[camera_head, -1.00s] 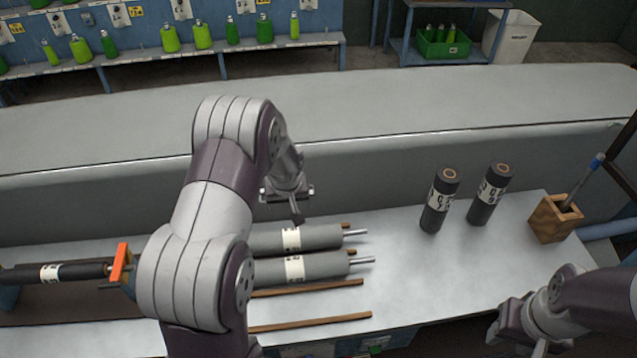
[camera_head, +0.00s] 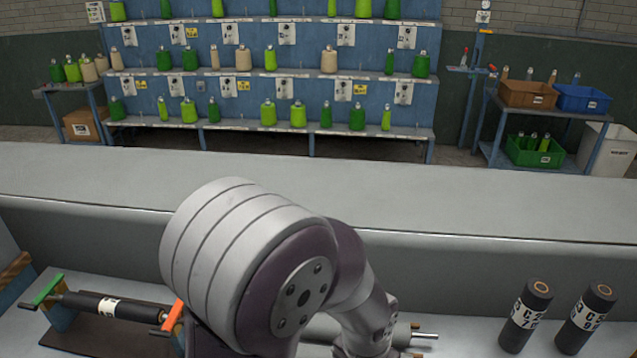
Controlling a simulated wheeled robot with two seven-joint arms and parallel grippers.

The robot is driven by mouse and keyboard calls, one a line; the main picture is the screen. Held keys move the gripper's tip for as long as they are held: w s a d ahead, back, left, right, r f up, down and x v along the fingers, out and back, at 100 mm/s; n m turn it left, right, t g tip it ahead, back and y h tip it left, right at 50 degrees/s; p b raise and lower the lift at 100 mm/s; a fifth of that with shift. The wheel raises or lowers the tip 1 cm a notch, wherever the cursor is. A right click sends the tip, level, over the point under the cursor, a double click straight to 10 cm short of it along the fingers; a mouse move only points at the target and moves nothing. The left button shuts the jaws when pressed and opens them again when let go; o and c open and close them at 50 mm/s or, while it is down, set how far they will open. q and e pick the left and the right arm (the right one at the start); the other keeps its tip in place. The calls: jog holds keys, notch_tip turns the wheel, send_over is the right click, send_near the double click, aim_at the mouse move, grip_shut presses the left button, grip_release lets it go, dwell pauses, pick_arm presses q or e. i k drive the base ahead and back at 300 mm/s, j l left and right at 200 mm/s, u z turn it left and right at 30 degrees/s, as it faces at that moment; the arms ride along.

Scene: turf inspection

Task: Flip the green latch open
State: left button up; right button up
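The green latch (camera_head: 47,289) is a small slanted bar at the lower left of the head view. It sits by the left end of a dark roller (camera_head: 92,303) with a white label, which lies in a holder. An orange latch (camera_head: 173,316) stands by the roller's right end. I cannot tell from here whether the green latch is closed. My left arm crosses the lower middle of the view, right of the roller. Its gripper is hidden or below the frame, and its fingers do not show. My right gripper is out of view.
Two dark labelled cylinders (camera_head: 526,316) (camera_head: 586,319) stand upright at the lower right. A long grey ledge (camera_head: 480,215) runs behind the bench. Shelves (camera_head: 290,75) with green bottles stand beyond.

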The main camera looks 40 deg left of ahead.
aim_at(49, 291)
jog(key=u, duration=3.05)
jog(key=i+j+u, duration=0.15)
jog(key=i+j, duration=0.45)
jog(key=j, duration=0.2)
jog(key=i+j+u, duration=0.1)
jog(key=i+j, duration=0.55)
jog(key=j, duration=0.05)
